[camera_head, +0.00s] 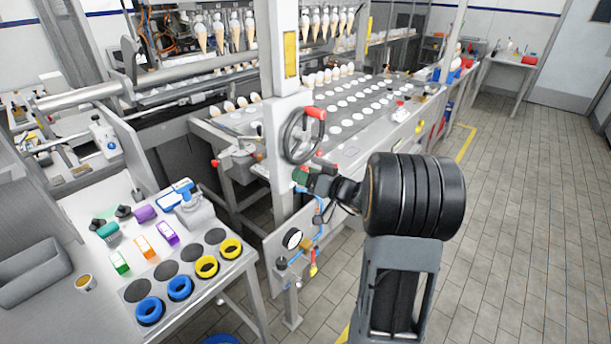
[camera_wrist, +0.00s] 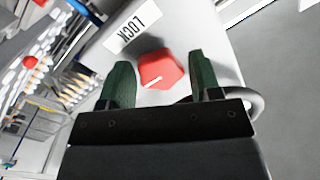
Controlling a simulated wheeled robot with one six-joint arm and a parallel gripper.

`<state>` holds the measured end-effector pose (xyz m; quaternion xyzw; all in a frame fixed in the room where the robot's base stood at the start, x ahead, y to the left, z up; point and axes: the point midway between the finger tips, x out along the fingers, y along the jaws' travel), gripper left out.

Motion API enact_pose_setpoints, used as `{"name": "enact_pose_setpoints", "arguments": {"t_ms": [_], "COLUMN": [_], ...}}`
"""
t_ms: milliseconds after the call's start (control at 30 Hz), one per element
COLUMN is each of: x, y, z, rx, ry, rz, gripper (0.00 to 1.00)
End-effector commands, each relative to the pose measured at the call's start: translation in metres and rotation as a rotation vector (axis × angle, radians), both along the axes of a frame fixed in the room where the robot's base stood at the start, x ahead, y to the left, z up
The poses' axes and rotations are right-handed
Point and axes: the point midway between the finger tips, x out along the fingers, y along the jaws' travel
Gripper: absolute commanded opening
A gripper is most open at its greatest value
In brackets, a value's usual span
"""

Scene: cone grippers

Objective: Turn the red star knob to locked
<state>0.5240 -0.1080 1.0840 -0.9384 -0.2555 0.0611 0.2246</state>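The red star knob (camera_wrist: 161,70) shows in the wrist view on a pale panel, with a white pointer line towards its lower left edge. A white label reading LOCK (camera_wrist: 132,27), upside down in this view, is above and left of the knob. My gripper (camera_wrist: 160,62) has its two green fingers apart, one on each side of the knob, with narrow gaps visible. How deep the knob sits between the fingers is not clear. In the head view my gripper (camera_head: 309,178) is by the machine's front post, and the knob cannot be made out for certain.
A handwheel with a red handle (camera_head: 316,113) is just above my gripper. A gauge (camera_head: 292,238) and blue hoses are below it. A side table (camera_head: 225,281) with coloured rings and blocks stands at left. The tiled floor (camera_head: 530,190) at right is clear.

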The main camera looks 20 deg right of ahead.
Motion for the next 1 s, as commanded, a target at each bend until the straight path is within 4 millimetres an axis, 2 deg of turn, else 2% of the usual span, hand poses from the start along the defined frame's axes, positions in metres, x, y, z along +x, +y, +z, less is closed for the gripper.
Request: {"name": "enact_pose_setpoints", "arguments": {"t_ms": [33,300,400,667,1000], "x": [-0.0001,-0.0002,-0.0002,-0.0003,-0.0008], "y": [0.0,0.0001,0.0002,0.0004,0.001], "z": [0.0,0.0002,0.0001,-0.0025,-0.0072], "rx": [0.0,0.0,0.0,0.037,0.263], "ry": [0.0,0.0,0.0,0.014,0.116], "rz": [0.0,0.001,0.001,0.001,0.002], "gripper": [0.53,0.27,0.2,0.2,0.2]}}
